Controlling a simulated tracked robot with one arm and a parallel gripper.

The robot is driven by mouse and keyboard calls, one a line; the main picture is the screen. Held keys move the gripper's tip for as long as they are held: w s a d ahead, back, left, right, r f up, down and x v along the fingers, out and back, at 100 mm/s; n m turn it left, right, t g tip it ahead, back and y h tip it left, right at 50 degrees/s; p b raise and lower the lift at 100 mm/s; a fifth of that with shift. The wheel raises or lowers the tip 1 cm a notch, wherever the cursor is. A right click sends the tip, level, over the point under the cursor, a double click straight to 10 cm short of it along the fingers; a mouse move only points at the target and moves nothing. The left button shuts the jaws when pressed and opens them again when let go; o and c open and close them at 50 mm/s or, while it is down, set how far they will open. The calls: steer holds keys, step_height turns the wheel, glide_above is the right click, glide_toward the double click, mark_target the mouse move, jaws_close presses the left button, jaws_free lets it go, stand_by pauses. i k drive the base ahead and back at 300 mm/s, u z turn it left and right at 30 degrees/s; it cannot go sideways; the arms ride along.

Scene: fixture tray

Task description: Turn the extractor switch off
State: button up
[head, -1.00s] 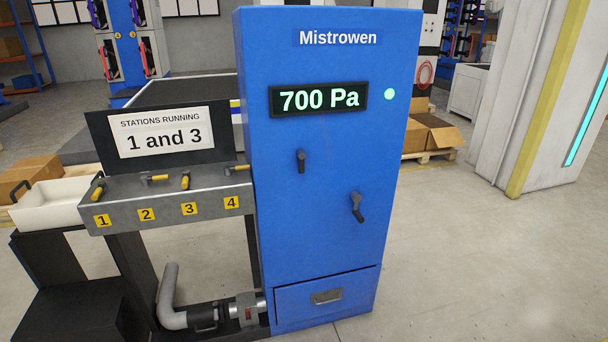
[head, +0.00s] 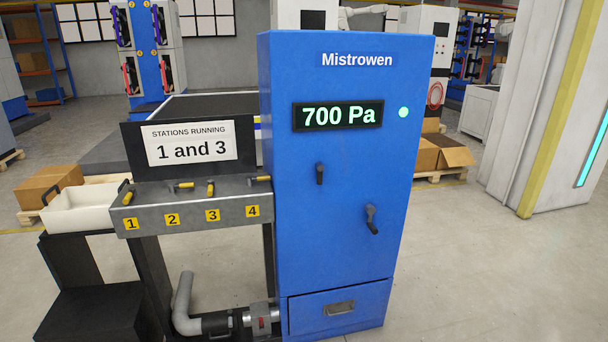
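A tall blue cabinet (head: 345,250) labelled Mistrowen stands in the middle of the head view. Its display (head: 338,115) reads 700 Pa, and a round green light (head: 403,112) is lit beside it. Two dark handles are on its front: an upper left one (head: 320,174), which points about straight down, and a lower right one (head: 371,219), which tilts down to the right. Neither handle has a readable label, so I cannot tell which is the extractor switch. My gripper is not in view.
Left of the cabinet is a grey panel (head: 190,222) with yellow-handled levers numbered 1 to 4. A sign (head: 190,143) above reads stations running 1 and 3. A white bin (head: 85,207) and a grey pipe (head: 183,305) are nearby. The floor (head: 460,270) at right is clear.

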mark_target(320, 167)
steer(key=u, duration=0.15)
steer(key=i, duration=1.4)
steer(key=z, duration=0.35)
